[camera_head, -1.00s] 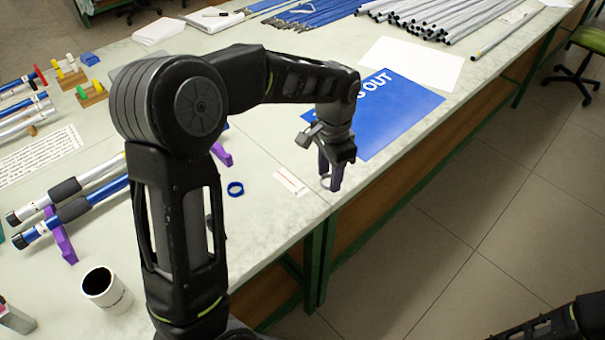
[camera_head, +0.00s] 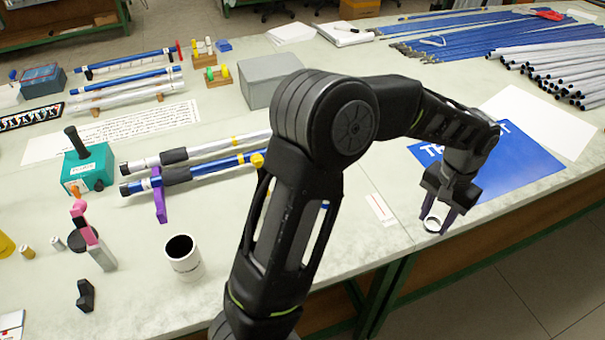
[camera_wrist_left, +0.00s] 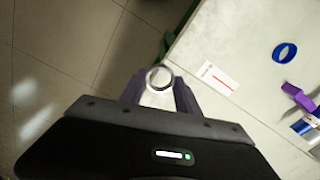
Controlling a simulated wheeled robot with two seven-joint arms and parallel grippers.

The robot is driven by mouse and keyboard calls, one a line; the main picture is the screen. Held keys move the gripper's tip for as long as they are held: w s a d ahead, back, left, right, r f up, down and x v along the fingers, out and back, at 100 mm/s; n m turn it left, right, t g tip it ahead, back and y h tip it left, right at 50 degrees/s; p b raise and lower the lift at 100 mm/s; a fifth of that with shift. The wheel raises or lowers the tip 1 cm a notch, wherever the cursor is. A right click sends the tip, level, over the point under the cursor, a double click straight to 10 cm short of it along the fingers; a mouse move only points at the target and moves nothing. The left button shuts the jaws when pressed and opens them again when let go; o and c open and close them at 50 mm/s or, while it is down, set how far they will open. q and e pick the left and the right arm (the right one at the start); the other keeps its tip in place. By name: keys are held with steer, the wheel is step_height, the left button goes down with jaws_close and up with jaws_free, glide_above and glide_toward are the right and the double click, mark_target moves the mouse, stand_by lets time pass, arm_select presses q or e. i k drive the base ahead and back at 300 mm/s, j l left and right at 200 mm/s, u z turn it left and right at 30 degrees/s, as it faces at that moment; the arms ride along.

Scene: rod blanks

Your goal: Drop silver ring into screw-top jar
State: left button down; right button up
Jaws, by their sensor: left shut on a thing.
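The silver ring (camera_head: 433,224) is a small bright band held between the purple fingertips of my left gripper (camera_head: 438,213). In the left wrist view the ring (camera_wrist_left: 160,78) sits at the tips of the shut left gripper (camera_wrist_left: 159,88), hole facing the camera, overlapping the table's edge. A white cylindrical jar (camera_head: 184,262) with a dark open mouth stands upright at the lower left of the head view. It is well to the left of my gripper, with my forearm between them. No lid shows on it. My right gripper is out of view.
A blue ring (camera_wrist_left: 285,53) lies on the table in the wrist view. Silver and blue rods (camera_head: 205,172) rest on purple supports behind the jar. A teal block with a dark handle (camera_head: 88,165) stands left. A blue sheet (camera_head: 515,160) lies beyond my gripper.

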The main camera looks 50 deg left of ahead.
mark_target(187, 266)
steer(key=l+u, duration=0.1)
steer(key=u, duration=0.35)
steer(key=l+u, duration=0.1)
steer(key=u, duration=0.4)
steer(key=l+u, duration=0.1)
steer(key=u, duration=0.35)
steer(key=i+u, duration=0.3)
steer(key=k+j, duration=0.05)
steer(key=k, duration=0.05)
